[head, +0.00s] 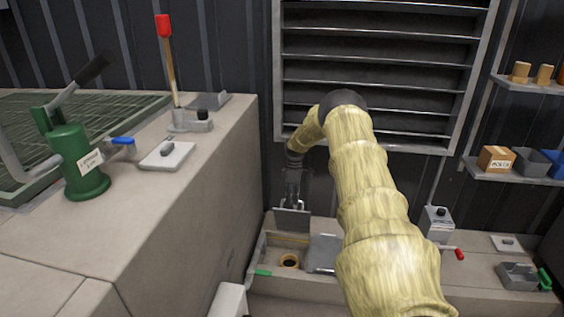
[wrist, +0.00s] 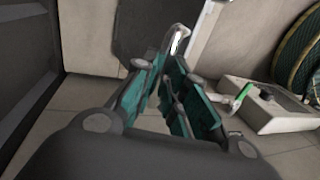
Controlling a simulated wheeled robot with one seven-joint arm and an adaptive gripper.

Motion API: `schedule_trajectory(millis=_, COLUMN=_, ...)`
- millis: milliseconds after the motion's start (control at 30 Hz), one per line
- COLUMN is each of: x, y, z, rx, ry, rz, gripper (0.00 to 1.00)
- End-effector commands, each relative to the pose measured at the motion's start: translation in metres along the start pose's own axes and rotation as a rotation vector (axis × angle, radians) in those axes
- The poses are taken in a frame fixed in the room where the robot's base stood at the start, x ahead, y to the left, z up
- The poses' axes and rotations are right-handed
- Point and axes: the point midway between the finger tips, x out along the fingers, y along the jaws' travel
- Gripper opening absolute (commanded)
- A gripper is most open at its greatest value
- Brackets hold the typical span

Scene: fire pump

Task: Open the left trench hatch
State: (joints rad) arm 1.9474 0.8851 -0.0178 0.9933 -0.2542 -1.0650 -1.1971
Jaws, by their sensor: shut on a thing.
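The left trench hatch (head: 292,219) is a small grey plate, raised and steeply tilted at the back of its opening. My gripper (head: 291,197) is above it, shut on its handle; the wrist view shows the bright metal handle (wrist: 180,37) between the teal fingertips. The dark plate (wrist: 140,35) lies beyond the fingers there. Below the raised hatch, the left part of the trench (head: 256,253) is uncovered, with an orange-rimmed round fitting (head: 289,261) inside. A second grey hatch (head: 325,252) lies to the right, partly hidden by my arm.
A tall concrete block (head: 215,170) with a green hand pump (head: 78,165) stands left of the trench. A louvred panel (head: 375,75) is on the wall behind. A grey box with a red-tipped lever (head: 438,224) and a green-handled fitting (head: 520,276) stand right.

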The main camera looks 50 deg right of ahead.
Motion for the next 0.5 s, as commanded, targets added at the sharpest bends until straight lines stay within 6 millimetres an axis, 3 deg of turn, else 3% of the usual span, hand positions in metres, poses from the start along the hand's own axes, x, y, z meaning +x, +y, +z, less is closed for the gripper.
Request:
schedule_trajectory(millis=100, x=0.0048, y=0.0026, z=0.0098, rx=0.010, ry=-0.004, rz=-0.002, gripper=0.00)
schedule_trajectory(millis=433, x=0.0054, y=0.0028, z=0.0118, rx=0.012, ry=-0.005, rz=-0.003, gripper=0.00)
schedule_trajectory(millis=467, x=0.0054, y=0.0028, z=0.0119, rx=0.012, ry=-0.005, rz=-0.003, gripper=0.16)
schedule_trajectory(millis=500, x=0.0056, y=0.0027, z=0.0119, rx=0.012, ry=-0.005, rz=-0.003, gripper=0.23)
